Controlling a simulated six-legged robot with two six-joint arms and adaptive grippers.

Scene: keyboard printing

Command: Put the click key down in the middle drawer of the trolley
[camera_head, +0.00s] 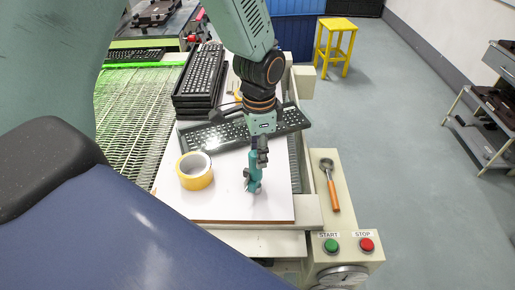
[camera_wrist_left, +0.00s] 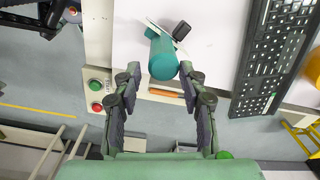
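The click key (camera_head: 330,186), a wrench with an orange handle and a dark round head, lies on the machine's pale side ledge. In the left wrist view only an orange strip of its handle (camera_wrist_left: 166,93) shows, partly covered. My left gripper (camera_head: 256,168) points down over the white board, left of the click key. In the left wrist view its fingers (camera_wrist_left: 161,76) are apart, with a teal cylindrical tool (camera_wrist_left: 163,60) just beyond them. The trolley (camera_head: 484,127) stands at the right edge, cut off, with dark items on it. A dark jointed part at the wrist view's top left may be my right gripper.
A yellow tape roll (camera_head: 195,171) and a black keyboard (camera_head: 292,119) lie on the white board (camera_head: 232,208). More keyboards (camera_head: 202,77) are stacked behind. Green (camera_head: 331,245) and red (camera_head: 367,244) buttons are at the ledge's front. A yellow stool (camera_head: 335,47) stands behind; the grey floor before the trolley is clear.

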